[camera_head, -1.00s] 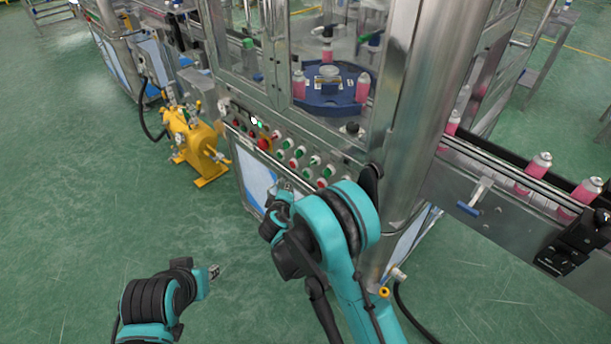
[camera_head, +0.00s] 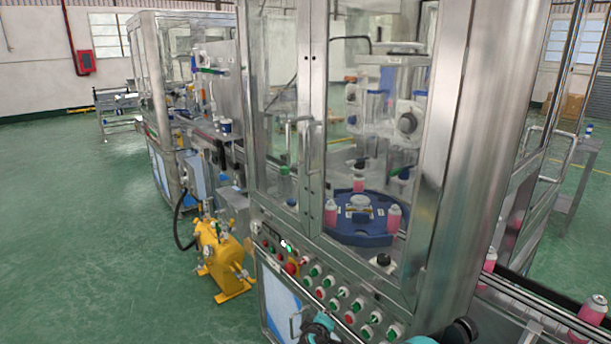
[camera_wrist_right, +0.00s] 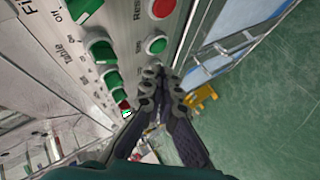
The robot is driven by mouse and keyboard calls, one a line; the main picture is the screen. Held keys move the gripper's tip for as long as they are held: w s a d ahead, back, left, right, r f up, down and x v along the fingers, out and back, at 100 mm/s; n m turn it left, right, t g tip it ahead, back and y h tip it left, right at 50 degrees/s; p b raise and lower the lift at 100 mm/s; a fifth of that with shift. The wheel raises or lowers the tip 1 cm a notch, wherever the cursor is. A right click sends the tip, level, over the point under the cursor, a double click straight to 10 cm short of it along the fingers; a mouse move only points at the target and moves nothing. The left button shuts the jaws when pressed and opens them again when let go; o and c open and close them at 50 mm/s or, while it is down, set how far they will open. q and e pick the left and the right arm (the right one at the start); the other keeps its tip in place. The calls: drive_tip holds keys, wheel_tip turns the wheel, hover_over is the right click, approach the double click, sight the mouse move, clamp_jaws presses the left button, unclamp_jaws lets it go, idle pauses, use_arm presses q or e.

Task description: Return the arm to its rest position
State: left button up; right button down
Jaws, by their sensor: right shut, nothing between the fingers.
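My right gripper (camera_wrist_right: 162,80) is shut and empty in the right wrist view, its two dark fingers together at the tips. It points along the machine's control panel (camera_wrist_right: 122,30), which has green and red buttons; I cannot tell the exact gap. In the head view my right gripper (camera_head: 299,322) is only partly visible at the bottom edge, below the row of buttons on the control panel (camera_head: 325,283). Most of my right arm is cut off by the lower edge. My left gripper is out of view.
The glazed steel machine (camera_head: 312,130) stands close in front, with a blue turntable (camera_head: 350,231) holding pink cans inside. A conveyor (camera_head: 530,308) with pink cans runs at right. A yellow pump unit (camera_head: 222,258) stands on the floor. Green floor (camera_head: 90,250) is free at left.

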drive_tip(key=s+d+r+m+g, duration=0.1)
drive_tip(key=s+d+r+m, duration=0.2)
drive_tip(key=s+d+r, duration=0.3)
drive_tip(key=s+d+r+m+g, duration=0.2)
drive_tip(key=s+d+r, duration=0.15)
drive_tip(key=s, duration=0.35)
drive_tip(key=s+d+m+g+y, duration=0.1)
drive_tip(key=s+m+y, duration=0.2)
drive_tip(key=s, duration=1.6)
drive_tip(key=shift+s+d+m+g, duration=0.3)
drive_tip(key=shift+d+m+g, duration=0.1)
drive_tip(key=shift+m, duration=0.7)
idle(0.4)
